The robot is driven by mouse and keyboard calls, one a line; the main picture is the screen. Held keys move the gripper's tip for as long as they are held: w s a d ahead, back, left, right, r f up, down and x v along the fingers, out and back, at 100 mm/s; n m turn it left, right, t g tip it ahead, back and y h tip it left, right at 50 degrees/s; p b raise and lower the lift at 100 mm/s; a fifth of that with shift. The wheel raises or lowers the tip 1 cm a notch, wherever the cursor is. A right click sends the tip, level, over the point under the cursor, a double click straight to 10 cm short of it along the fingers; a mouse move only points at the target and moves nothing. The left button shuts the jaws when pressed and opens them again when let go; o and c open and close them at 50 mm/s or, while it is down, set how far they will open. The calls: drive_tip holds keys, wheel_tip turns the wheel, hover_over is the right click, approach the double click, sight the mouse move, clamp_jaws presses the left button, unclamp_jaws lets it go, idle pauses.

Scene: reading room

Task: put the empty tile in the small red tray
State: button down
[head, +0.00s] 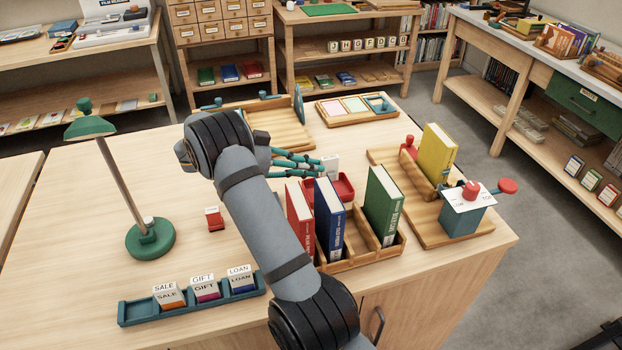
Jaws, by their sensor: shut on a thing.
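A small white tile (330,163) is at the tips of my gripper (320,167), near the middle of the head view. My gripper is shut on it, its teal fingers pointing right. Any marking on the tile is too small to read. Books in front hide part of the tray. The tile appears at or above the tray's far side; I cannot tell if it touches.
A wooden rack (357,256) with red, blue and green books stands in front of the tray. A yellow book (437,153) stands on a wooden board at right. A green lamp (150,238), a small red block (214,219) and a teal card holder (195,304) are at left.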

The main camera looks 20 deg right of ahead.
wheel_tip(320, 180, down, 4)
drive_tip(key=shift+r, duration=0.2)
drive_tip(key=shift+f+b, duration=0.25)
drive_tip(key=shift+b, duration=0.05)
drive_tip(key=c, duration=2)
unclamp_jaws()
drive_tip(key=shift+r, duration=0.15)
drive_tip(key=shift+r+p, duration=0.2)
drive_tip(key=shift+p, duration=0.2)
drive_tip(key=v, duration=1.2)
drive_tip(key=shift+s+a+f, duration=0.1)
drive_tip(key=shift+a+f, duration=0.05)
